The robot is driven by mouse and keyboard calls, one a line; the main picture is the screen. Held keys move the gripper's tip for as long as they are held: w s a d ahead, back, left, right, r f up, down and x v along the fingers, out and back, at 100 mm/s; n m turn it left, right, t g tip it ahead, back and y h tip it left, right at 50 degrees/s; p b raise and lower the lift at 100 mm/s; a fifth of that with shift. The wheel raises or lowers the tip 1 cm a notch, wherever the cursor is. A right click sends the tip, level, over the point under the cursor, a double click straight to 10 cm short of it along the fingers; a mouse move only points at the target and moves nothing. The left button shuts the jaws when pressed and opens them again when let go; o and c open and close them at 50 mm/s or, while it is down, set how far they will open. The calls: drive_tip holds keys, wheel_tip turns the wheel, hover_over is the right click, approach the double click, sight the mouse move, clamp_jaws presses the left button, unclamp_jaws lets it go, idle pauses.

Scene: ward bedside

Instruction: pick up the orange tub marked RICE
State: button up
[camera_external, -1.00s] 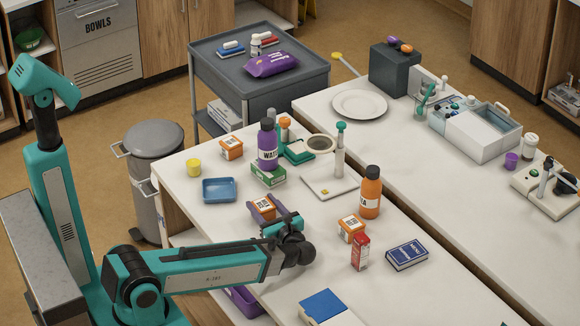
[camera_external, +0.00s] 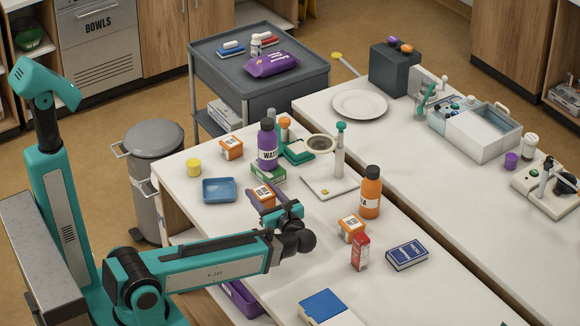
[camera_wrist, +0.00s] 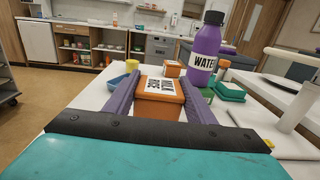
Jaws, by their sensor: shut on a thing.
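An orange tub with a white label on its lid (camera_wrist: 160,97) is between the two purple fingers of my gripper (camera_wrist: 159,82) in the wrist view. The fingers are shut on its sides. The label's dark print appears upside down there and is hard to read. In the external view the held tub (camera_external: 263,195) is partly hidden by my gripper (camera_external: 270,199), and it looks to be a little above the white table. Two similar orange tubs stand on the table, one at the back left (camera_external: 231,149) and one right of my gripper (camera_external: 351,229). Their labels are too small to read.
An orange bottle (camera_external: 370,192), a red carton (camera_external: 361,252) and a blue box (camera_external: 407,254) are to the right.

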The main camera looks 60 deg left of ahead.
sight(263, 192)
drive_tip(key=shift+r, duration=2.5)
